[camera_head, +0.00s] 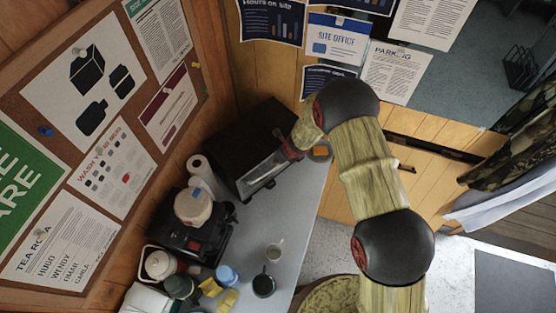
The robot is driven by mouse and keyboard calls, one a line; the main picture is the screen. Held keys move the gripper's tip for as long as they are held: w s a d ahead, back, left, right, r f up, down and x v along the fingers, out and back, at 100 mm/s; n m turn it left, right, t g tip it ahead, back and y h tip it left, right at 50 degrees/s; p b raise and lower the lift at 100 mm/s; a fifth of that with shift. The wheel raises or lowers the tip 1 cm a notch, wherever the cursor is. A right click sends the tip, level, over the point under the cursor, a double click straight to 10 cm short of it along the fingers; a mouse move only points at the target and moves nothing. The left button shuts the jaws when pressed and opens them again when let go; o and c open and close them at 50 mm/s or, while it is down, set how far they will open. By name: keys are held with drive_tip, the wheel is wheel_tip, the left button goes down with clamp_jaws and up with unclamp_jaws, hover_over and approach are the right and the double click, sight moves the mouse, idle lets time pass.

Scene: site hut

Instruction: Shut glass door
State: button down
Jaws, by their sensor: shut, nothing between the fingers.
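The black microwave-like oven (250,140) stands at the back of the grey counter. Its glass door (264,174) is on the side facing the counter's right edge. The picture is too small to tell whether the door is fully shut or slightly ajar. My gripper (288,152) is shut and empty, at the right part of the oven's front. I cannot tell whether it touches the door. My arm hides part of the front's far right end.
A black coffee machine (188,225), a paper roll (199,171) and mugs (264,284) stand on the counter nearer me. A small orange-brown item (320,152) lies right of my gripper. A pinboard wall (60,130) bounds the left. Bare counter (262,222) lies before the oven.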

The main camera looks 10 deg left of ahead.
drive_tip(key=shift+a, duration=0.1)
drive_tip(key=shift+r, duration=0.1)
idle(0.4)
drive_tip(key=shift+r, duration=0.25)
drive_tip(key=v, duration=1.1)
drive_tip(key=shift+s, duration=0.1)
